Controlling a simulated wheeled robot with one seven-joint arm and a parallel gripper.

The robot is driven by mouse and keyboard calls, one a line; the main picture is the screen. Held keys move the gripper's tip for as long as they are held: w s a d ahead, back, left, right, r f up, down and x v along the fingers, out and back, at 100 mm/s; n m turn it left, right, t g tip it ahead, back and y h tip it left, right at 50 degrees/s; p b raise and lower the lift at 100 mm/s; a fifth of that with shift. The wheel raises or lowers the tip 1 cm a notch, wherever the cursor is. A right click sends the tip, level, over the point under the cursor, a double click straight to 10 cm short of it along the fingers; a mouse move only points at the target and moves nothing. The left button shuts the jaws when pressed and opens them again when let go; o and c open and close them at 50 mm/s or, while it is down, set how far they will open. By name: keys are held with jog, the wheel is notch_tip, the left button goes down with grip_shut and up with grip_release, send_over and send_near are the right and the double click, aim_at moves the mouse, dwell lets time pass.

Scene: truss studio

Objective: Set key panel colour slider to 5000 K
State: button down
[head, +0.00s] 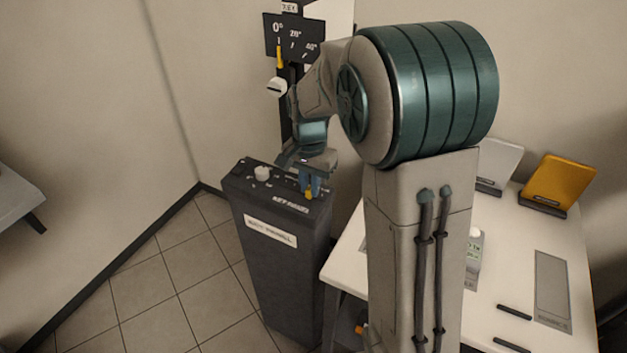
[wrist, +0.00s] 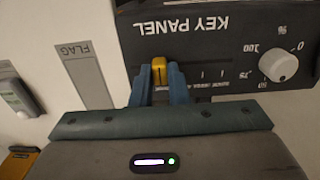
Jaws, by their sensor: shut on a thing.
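The key panel (head: 270,240) is a dark pedestal console with a white name label on its front. Its yellow colour slider knob (wrist: 159,70) is between the blue fingers of my gripper (wrist: 160,90), which is shut on it. In the wrist view the panel appears upside down, and the knob is toward the left of a row of ticks with small labels I cannot read. In the head view my gripper (head: 312,186) reaches down to the console's right side, and the yellow knob (head: 309,194) shows just below the fingers.
A white dial (wrist: 278,65) with a percent scale is on the same panel. Behind the console stands a dark angle scale (head: 290,38) with a yellow pointer. A white table (head: 510,270) at right holds a yellow panel (head: 560,182) and small items. Floor to the left is clear.

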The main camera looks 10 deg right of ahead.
aim_at(309, 187)
jog(key=shift+w+a, duration=0.1)
jog(key=c, duration=1.4)
grip_release()
jog(key=shift+r, duration=0.1)
notch_tip(309, 187, up, 14)
jog(key=shift+f, duration=0.2)
jog(key=s+d+f+n+t, duration=0.1)
jog(key=s+f+n, duration=0.2)
jog(key=s, duration=0.7)
jog(key=s+d+f+n+t, duration=0.1)
jog(key=s+f+n, duration=0.3)
jog(key=s, duration=0.6)
jog(key=shift+s+d+f+n+t, duration=0.2)
jog(key=shift+d+n+t, duration=0.2)
jog(key=shift+d+n, duration=0.15)
